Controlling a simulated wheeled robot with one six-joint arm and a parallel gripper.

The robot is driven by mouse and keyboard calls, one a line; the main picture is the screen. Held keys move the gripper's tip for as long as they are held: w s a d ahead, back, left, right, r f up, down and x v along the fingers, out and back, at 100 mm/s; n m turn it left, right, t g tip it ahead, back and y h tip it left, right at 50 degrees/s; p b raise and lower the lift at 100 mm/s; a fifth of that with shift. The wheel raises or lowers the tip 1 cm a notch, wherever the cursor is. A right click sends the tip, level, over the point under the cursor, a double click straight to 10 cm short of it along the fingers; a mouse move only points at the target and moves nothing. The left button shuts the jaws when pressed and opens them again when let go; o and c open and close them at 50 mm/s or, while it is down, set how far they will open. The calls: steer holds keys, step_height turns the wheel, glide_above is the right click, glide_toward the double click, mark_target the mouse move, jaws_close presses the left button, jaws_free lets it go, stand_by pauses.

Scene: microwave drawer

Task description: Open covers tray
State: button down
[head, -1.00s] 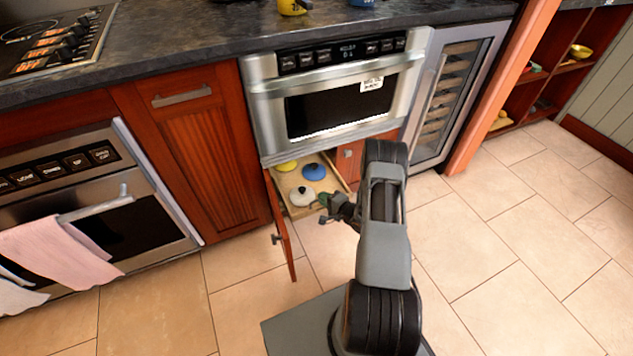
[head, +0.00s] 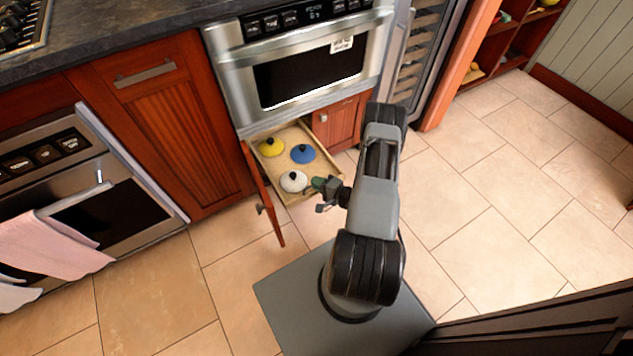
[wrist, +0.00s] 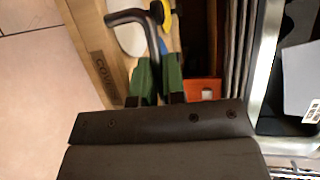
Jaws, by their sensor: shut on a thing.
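The covers tray (head: 282,158) is a light wooden pull-out tray in the low cabinet under the microwave, standing out past the cabinet front. It holds a yellow lid (head: 271,146), a blue lid (head: 303,153) and a white lid (head: 293,181). In the wrist view, the tray front (wrist: 88,45) carries a partly readable "COV" label. My gripper (head: 320,185) is at the tray's front right corner. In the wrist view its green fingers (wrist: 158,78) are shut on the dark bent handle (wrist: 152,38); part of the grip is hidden.
A red-brown cabinet door (head: 264,195) stands open just left of the tray. Another door (head: 338,124) is closed at its right. The microwave (head: 310,70) is above. The tile floor (head: 480,200) on the right is clear.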

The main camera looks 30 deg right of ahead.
steer(key=shift+d, duration=0.1)
steer(key=c, duration=1.5)
jaws_free()
steer(key=p+v, duration=0.2)
steer(key=v, duration=1.1)
steer(key=shift+s+d+r+p, duration=0.1)
steer(key=shift+s+d+p, duration=0.05)
steer(key=shift+s+p, duration=0.2)
